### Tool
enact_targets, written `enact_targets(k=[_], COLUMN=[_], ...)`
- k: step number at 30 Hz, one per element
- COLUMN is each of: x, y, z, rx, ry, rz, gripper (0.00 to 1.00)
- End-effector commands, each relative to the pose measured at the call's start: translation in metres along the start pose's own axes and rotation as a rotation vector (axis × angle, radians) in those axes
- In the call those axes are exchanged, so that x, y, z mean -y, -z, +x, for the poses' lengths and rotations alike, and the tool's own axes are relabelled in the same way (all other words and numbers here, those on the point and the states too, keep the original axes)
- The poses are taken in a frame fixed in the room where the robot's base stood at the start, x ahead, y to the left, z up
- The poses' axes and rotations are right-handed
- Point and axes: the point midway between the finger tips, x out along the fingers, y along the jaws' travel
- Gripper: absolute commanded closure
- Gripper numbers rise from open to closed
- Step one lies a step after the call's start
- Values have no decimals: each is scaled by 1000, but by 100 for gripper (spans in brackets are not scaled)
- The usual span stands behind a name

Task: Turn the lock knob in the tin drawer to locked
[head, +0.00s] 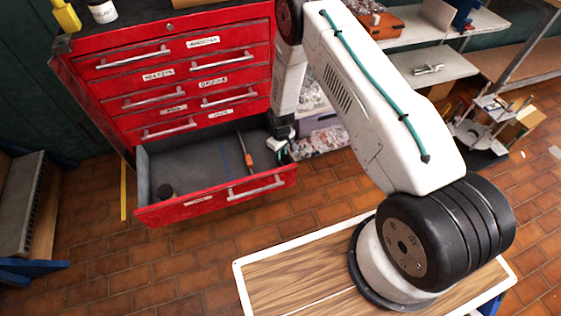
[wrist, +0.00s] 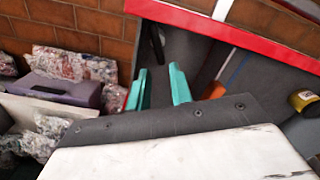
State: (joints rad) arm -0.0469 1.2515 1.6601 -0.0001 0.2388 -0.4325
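The open bottom drawer (head: 215,200) of the red cabinet is grey inside; its red edge (wrist: 235,32) crosses the top of the wrist view. A dark round object (head: 165,190) sits at the drawer's front left. No lock knob can be made out for sure, and no setting is readable.
An orange-handled tool (head: 246,152) lies in the drawer left of my gripper. A yellow-topped object (wrist: 305,100) is at the wrist view's right edge. Bagged items (head: 320,142) and a purple box (wrist: 65,90) stand beside the cabinet. The drawer's middle is mostly clear.

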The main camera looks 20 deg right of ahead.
Motion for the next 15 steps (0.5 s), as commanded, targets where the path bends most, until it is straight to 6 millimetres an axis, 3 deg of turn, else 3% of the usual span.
enact_targets(k=[15], x=[-1], y=[2], z=[66], rx=[-8], ry=[-4], rz=[-7], gripper=[78])
